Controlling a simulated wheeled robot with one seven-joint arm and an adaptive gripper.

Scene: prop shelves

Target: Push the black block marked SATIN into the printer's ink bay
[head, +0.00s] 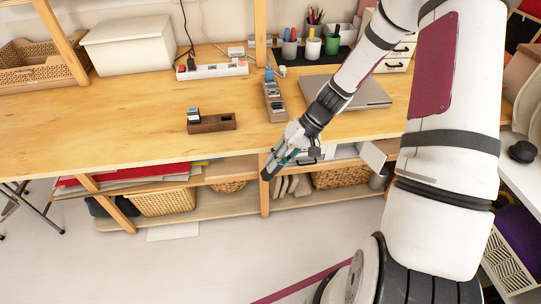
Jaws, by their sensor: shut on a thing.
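My gripper (277,164) hangs in front of the table's front edge, pointing down and left. It is shut on a small dark thing that is mostly hidden by the fingers. The thing may be the black block, but no SATIN marking is readable. A pale, boxy thing (315,154), possibly the printer, shows under the tabletop just right of my gripper. A pale tilted panel (373,154) stands out at its right. The ink bay cannot be made out.
A brown wooden holder (222,123) with a small block (194,114) sits on the table. A second holder (277,114) carries several small blocks. A grey laptop (368,96) lies behind my arm.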

